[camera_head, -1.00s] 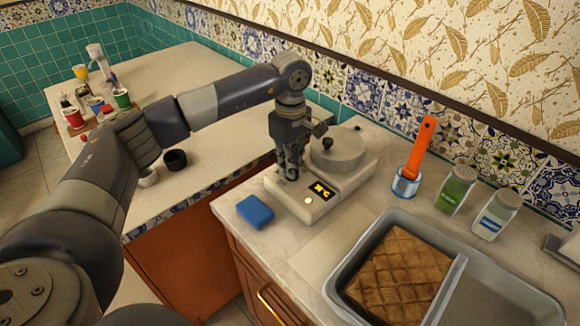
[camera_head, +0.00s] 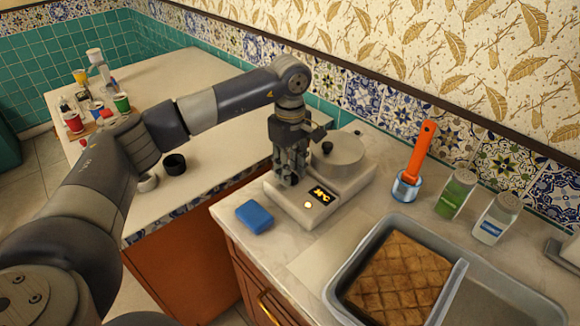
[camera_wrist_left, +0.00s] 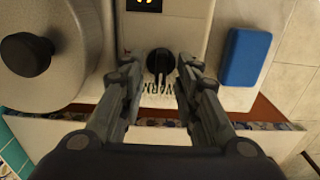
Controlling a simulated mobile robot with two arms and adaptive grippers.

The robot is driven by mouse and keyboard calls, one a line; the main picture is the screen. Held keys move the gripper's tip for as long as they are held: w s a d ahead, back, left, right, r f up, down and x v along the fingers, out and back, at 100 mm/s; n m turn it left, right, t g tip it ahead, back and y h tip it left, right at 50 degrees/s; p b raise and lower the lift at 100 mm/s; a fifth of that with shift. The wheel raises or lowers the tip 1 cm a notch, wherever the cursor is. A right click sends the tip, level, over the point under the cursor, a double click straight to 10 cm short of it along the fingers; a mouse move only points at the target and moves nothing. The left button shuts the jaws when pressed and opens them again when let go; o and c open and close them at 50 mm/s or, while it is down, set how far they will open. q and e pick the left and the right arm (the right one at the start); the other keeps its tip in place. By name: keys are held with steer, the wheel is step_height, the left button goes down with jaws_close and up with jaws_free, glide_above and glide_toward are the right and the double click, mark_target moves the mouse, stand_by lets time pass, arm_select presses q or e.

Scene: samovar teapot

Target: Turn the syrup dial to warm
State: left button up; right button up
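The syrup warmer (camera_head: 285,205) is a pale box with a lit display (camera_head: 322,195) and a round lidded pot (camera_head: 342,153) on top. Its black dial (camera_wrist_left: 160,62) shows in the left wrist view, with the lettering WARM (camera_wrist_left: 160,88) printed beside it. My left gripper (camera_head: 292,180) points down at the warmer's left end and hides the dial in the head view. In the left wrist view its fingers (camera_wrist_left: 158,66) are open, one on each side of the dial, with a small gap visible on both sides. My right gripper is not in view.
A blue sponge (camera_head: 254,216) lies just in front of the warmer. A blue-and-white cup with an orange-handled brush (camera_head: 417,155), two jars (camera_head: 456,194) and a grey tray (camera_head: 340,282) with a pastry slab are to the right. Cups stand on the far left counter (camera_head: 185,80).

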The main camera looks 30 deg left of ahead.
arm_select(q)
step_height(320, 180, up, 12)
stand_by(0.6)
